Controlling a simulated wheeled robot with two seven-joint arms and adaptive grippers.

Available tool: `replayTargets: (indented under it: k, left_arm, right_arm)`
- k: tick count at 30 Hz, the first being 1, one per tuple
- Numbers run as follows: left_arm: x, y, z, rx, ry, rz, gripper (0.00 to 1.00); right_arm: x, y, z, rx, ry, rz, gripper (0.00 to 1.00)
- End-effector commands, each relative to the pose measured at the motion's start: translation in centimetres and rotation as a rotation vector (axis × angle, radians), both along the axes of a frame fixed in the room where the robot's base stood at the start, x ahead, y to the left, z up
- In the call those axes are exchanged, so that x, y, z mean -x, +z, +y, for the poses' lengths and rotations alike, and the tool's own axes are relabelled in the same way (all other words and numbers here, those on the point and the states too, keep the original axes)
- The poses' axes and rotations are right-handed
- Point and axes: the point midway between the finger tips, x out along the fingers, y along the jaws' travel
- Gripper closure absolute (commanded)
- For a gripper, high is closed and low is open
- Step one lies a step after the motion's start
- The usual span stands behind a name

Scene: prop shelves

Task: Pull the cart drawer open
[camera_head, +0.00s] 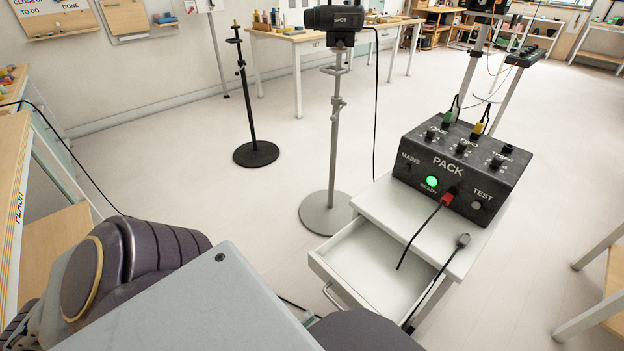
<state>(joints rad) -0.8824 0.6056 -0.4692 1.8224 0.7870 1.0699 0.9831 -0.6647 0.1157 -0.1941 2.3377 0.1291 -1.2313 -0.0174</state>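The white cart (390,205) stands right of centre with a dark PACK box on its top. Its drawer (362,268) is pulled out toward the lower left, and its inside shows empty apart from cables crossing over it. The drawer's metal bar handle (334,297) is on the front face; its lower end runs toward the bottom edge, near my arm. My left arm fills the lower left and bottom of the view. Its links hide most of the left gripper, so its fingers and any contact with the handle cannot be made out. My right gripper is not in view.
A stand with a round base (326,214) is close behind the drawer. A black stand (256,154) is further back. Open floor lies left of them.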

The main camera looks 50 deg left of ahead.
Motion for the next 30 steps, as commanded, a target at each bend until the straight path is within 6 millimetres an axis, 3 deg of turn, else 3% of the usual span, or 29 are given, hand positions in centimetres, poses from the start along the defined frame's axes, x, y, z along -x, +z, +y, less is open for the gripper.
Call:
replayTargets:
  k: [1, 23, 30]
  left_arm:
    - [1.7, -0.6, -0.9, 0.010, -0.012, 0.032, 0.69]
    - [4.7, -1.0, -0.8, 0.010, -0.011, 0.032, 0.69]
    - [4.7, -1.0, -0.8, 0.014, -0.008, 0.025, 0.69]
  right_arm:
    - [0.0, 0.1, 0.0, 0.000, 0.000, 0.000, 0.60]
    - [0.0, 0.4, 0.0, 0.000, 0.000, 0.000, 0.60]
    - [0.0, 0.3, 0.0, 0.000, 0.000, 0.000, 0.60]
